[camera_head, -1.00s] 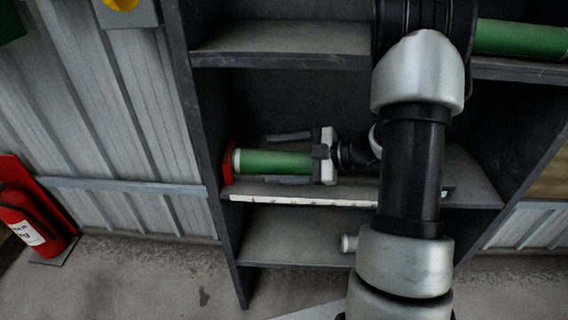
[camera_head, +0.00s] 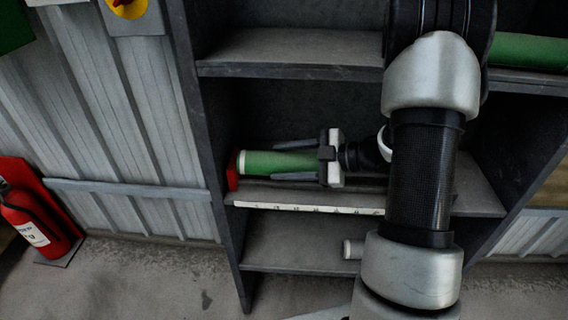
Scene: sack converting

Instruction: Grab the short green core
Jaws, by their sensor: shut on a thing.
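The short green core (camera_head: 280,162) lies on its side on the middle shelf of the dark rack, with a pale rim at its left end. My gripper (camera_head: 276,168) reaches in from the right and is shut on the core, one finger behind it and one in front. The core's right end is at the gripper's palm. Its left end is close to a red block (camera_head: 232,172) at the shelf's left side; I cannot tell whether they touch. A longer green core (camera_head: 528,52) lies on the upper shelf at the right, partly hidden by my arm.
A white ruled strip (camera_head: 310,208) runs along the middle shelf's front edge. A grey cylinder end (camera_head: 352,249) shows on the lower shelf. The rack's left side panel (camera_head: 212,150) stands close by the core. A red fire extinguisher (camera_head: 38,222) stands at the far left.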

